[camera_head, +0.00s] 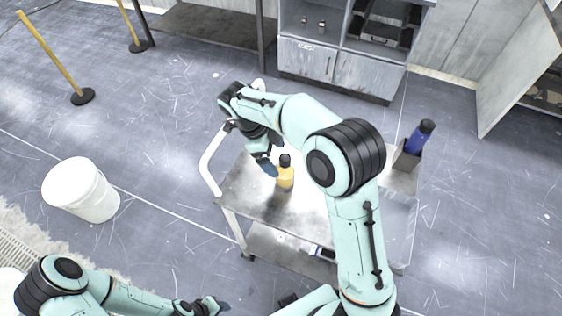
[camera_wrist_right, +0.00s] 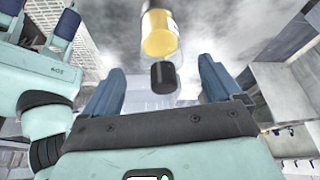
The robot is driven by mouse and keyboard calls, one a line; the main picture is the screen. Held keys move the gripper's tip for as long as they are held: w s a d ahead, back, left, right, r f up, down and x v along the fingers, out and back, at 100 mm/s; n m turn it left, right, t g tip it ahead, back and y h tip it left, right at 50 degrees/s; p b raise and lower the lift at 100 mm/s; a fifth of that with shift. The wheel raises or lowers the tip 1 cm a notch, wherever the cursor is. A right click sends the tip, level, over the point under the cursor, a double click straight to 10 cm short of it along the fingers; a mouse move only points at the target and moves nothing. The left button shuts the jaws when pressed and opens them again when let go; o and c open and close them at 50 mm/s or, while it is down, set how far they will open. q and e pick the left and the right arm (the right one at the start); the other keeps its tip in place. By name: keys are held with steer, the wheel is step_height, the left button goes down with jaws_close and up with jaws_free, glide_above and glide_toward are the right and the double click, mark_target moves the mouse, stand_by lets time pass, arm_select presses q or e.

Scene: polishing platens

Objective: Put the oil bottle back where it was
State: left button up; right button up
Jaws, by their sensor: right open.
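The oil bottle (camera_head: 285,174), yellow with a black cap, stands upright on the metal top of the cart (camera_head: 243,190). My right gripper (camera_head: 266,164) is just left of it in the head view. In the right wrist view, the jaws (camera_wrist_right: 160,85) are open and empty, with the bottle (camera_wrist_right: 160,36) beyond the fingertips and its black cap towards the gap between them. The fingers are apart from the bottle as far as I can see. My left gripper (camera_head: 212,306) is low at the bottom of the head view, too small to read.
A blue bottle (camera_head: 418,139) with a black cap stands in a dark holder (camera_head: 406,160) at the cart's right end. My right arm hides part of the cart top. A white bucket (camera_head: 82,190) is on the floor at left; a grey cabinet (camera_head: 335,70) stands behind.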

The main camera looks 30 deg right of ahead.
steer(key=v, duration=0.6)
steer(key=shift+p, duration=0.4)
steer(key=shift+s, duration=0.1)
